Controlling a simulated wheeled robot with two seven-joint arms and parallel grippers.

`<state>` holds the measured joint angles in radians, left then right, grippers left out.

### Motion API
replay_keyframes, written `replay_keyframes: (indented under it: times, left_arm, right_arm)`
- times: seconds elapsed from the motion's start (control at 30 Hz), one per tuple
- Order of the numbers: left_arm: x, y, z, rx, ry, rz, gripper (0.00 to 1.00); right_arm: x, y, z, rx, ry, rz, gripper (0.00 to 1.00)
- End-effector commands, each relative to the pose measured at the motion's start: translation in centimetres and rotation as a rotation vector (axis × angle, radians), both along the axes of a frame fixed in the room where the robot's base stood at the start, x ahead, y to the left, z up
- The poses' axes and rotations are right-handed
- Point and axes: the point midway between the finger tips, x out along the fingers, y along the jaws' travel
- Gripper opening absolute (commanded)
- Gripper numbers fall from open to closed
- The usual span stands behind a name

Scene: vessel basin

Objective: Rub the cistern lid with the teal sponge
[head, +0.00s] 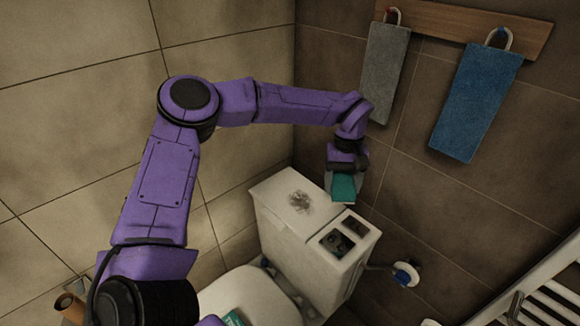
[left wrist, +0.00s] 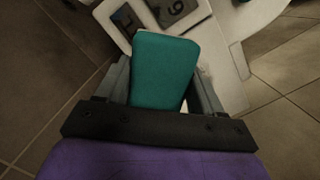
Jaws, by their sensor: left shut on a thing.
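The teal sponge (head: 343,189) is held in my left gripper (head: 346,176), at the back right edge of the cistern lid (head: 272,187). In the left wrist view the sponge (left wrist: 164,70) fills the space between the two fingers of the left gripper (left wrist: 163,90). The lid is white, with a dark grey smudge (head: 300,202) on its top, to the left of the sponge. I cannot tell whether the sponge touches the lid.
A panel with dark square openings (head: 344,237) is on the cistern's right part. A grey towel (head: 384,72) and a blue towel (head: 476,100) hang on the wall above. A pipe valve (head: 405,274) is at the right. The toilet seat (head: 255,300) is in front.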

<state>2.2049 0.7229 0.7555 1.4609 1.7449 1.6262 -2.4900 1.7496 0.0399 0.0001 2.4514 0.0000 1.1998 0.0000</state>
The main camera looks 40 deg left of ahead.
Motion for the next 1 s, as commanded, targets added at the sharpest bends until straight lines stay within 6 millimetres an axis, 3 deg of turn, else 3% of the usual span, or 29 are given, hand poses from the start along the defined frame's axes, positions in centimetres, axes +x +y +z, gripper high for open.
replay_keyframes:
  times: [0.1, 0.2, 0.3, 0.4, 0.67, 1.0]
  left_arm:
    - [0.1, 6.2, -1.0, -0.004, 0.000, 0.199, 0.34]
    - [-0.5, 10.6, -1.7, -0.006, 0.002, 0.348, 0.34]
    - [-1.2, 13.8, -2.4, -0.007, 0.003, 0.462, 0.34]
    - [-1.8, 15.8, -2.9, -0.006, 0.003, 0.533, 0.34]
    - [-2.1, 16.7, -4.2, -0.004, 0.005, 0.567, 0.34]
    - [-2.1, 16.6, -8.4, -0.005, 0.004, 0.565, 0.34]
  right_arm:
    - [0.1, 0.0, -1.3, 0.000, -0.002, 0.000, 0.92]
    - [0.1, 0.0, -1.9, 0.000, -0.002, 0.000, 0.92]
    - [0.1, 0.0, -2.4, 0.000, -0.002, 0.000, 0.92]
    - [0.1, 0.0, -2.6, 0.000, -0.002, 0.000, 0.92]
    - [0.1, 0.0, -3.6, 0.000, -0.002, 0.000, 0.92]
    - [0.1, 0.0, -7.9, 0.000, -0.002, 0.000, 0.92]
